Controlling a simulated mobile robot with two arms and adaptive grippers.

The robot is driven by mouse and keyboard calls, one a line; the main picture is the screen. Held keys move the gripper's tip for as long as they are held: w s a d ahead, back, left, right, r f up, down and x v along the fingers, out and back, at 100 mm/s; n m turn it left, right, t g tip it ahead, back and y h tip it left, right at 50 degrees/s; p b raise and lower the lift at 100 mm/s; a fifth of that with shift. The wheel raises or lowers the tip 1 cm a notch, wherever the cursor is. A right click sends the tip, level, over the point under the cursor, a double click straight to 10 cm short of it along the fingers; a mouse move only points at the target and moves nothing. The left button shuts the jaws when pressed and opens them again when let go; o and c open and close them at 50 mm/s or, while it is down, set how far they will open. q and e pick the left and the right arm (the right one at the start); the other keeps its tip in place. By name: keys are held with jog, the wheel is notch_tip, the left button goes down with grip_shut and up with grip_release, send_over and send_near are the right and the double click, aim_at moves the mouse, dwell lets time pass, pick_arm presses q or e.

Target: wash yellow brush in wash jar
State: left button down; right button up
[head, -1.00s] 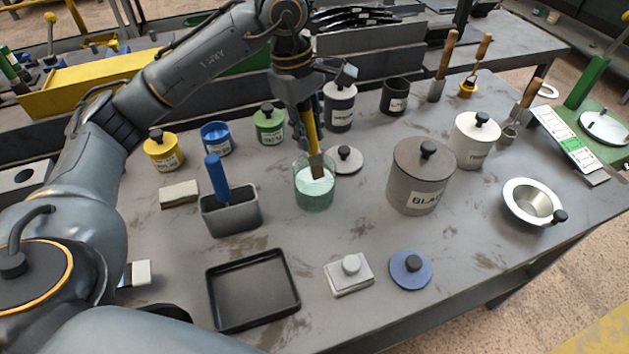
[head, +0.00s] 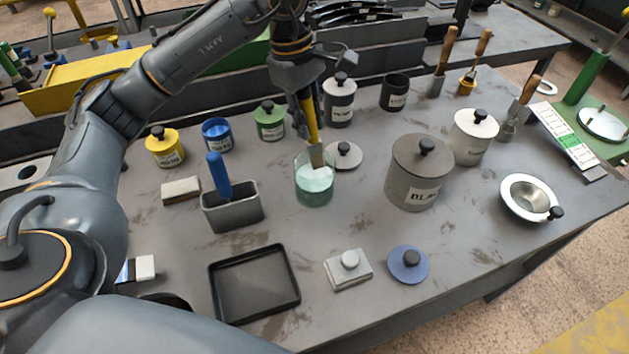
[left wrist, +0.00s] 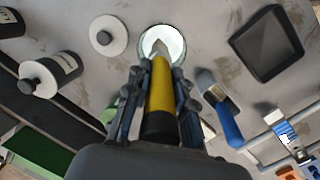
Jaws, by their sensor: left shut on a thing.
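The yellow brush (head: 310,122) hangs upright, tip down, slightly tilted. My left gripper (head: 308,108) is shut on its yellow handle. The wash jar (head: 315,190) is clear glass with pale greenish liquid, standing open on the bench. The brush's metal ferrule and tip are at the jar's mouth. Whether the tip touches the liquid is hard to tell. The left wrist view shows the yellow handle (left wrist: 161,88) between my fingers, with the tip over the round jar mouth (left wrist: 174,42). My right gripper is not in view.
A grey lid (head: 343,156) lies just right of the jar. A grey holder (head: 232,212) with a blue-handled brush (head: 219,175) stands left. The large BLACK pot (head: 418,175) is to the right. A black tray (head: 254,285) lies in front. Small paint pots stand behind.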

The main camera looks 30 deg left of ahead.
aim_at(308, 87)
pick_arm(q)
jog(key=shift+r+p, duration=1.75)
jog(key=shift+r, duration=1.25)
